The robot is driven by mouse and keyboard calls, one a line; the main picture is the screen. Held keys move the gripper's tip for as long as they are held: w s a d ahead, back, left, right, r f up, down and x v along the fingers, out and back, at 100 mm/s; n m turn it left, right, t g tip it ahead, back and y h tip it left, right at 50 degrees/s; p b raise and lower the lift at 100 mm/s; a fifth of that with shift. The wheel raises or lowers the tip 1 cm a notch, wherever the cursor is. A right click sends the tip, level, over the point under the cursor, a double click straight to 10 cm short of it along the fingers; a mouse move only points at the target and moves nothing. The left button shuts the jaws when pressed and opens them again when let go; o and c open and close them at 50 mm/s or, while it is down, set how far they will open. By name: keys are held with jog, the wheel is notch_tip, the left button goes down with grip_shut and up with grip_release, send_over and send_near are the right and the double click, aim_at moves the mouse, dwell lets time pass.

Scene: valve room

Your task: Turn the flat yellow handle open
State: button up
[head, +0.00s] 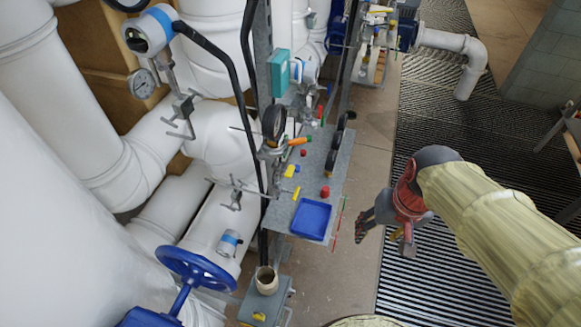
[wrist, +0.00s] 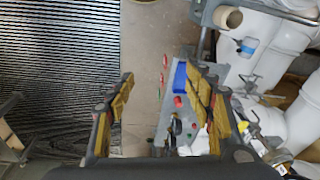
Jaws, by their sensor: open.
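A small flat yellow piece (head: 291,171) sits on the grey panel (head: 312,180) in the middle of the head view, with another yellow bit (head: 297,194) just below it. I cannot tell which one is the flat yellow handle, or how it is turned. My gripper (head: 378,226) is open and empty, to the right of the panel and apart from it. In the wrist view my gripper (wrist: 158,84) has its fingers spread wide, with floor and the panel's edge between and beyond them.
The panel carries a blue tray (head: 311,218), a red knob (head: 325,192) and an orange handle (head: 298,141). A blue handwheel (head: 195,268) and large white pipes (head: 60,110) fill the left. Bare floor (head: 362,175) and dark grating (head: 440,120) lie right of the panel.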

jog(key=w+a+f+m+g+y+p, duration=0.1)
jog(key=a+f+m+g+y+p, duration=0.1)
jog(key=a+f+m+g+y, duration=0.45)
jog(key=m+t+y+p, duration=0.3)
jog(key=m+t+y, duration=0.75)
jog(key=m, duration=0.35)
send_near(290, 170)
jog(key=a, duration=0.2)
jog(key=shift+t, duration=0.3)
jog(key=x, duration=0.8)
jog(key=shift+w+f, duration=0.2)
jog(key=shift+f, duration=0.05)
jog(key=shift+c, duration=0.8)
jog(key=c, duration=1)
